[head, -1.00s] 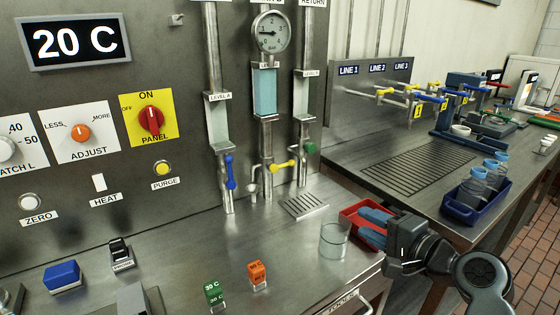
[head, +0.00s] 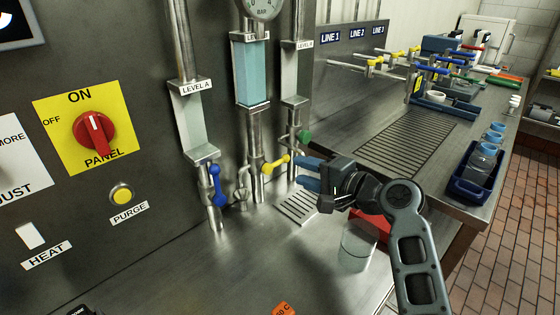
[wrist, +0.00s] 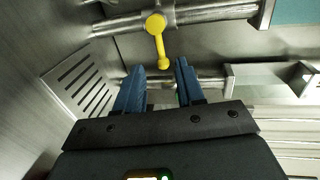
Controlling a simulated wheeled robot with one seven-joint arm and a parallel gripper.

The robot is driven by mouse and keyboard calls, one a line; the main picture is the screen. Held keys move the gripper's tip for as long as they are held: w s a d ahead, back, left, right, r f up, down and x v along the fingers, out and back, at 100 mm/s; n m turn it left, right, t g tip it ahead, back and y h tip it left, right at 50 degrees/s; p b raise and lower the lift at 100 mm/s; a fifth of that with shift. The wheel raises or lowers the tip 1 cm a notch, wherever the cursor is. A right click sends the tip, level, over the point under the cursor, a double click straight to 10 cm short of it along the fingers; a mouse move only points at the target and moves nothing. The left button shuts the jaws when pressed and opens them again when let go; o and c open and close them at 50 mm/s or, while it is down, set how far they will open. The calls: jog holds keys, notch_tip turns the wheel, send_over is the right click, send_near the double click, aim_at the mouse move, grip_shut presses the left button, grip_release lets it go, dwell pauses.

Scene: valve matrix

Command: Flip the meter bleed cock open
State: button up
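A yellow-handled cock (head: 275,162) sits on the middle pipe, below the teal sight tube. No readable label names it as the meter bleed cock. Its lever points sideways to the right in the head view. In the wrist view the yellow lever (wrist: 157,38) hangs from its round hub, with its knob end near the gap between my fingertips. My gripper (head: 302,174) has blue fingers and is just right of the lever. In the wrist view my gripper (wrist: 161,66) is open and empty; contact with the lever does not show.
A blue-handled valve (head: 217,184) is on the left pipe and a green knob (head: 304,138) on the right pipe. A drain grate (head: 299,207) lies below. A clear beaker (head: 357,247) and a red tray (head: 374,228) stand near my arm.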

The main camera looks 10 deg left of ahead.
aim_at(280, 163)
jog(key=x, duration=0.6)
jog(key=shift+a, duration=0.15)
jog(key=shift+c, duration=0.5)
grip_shut()
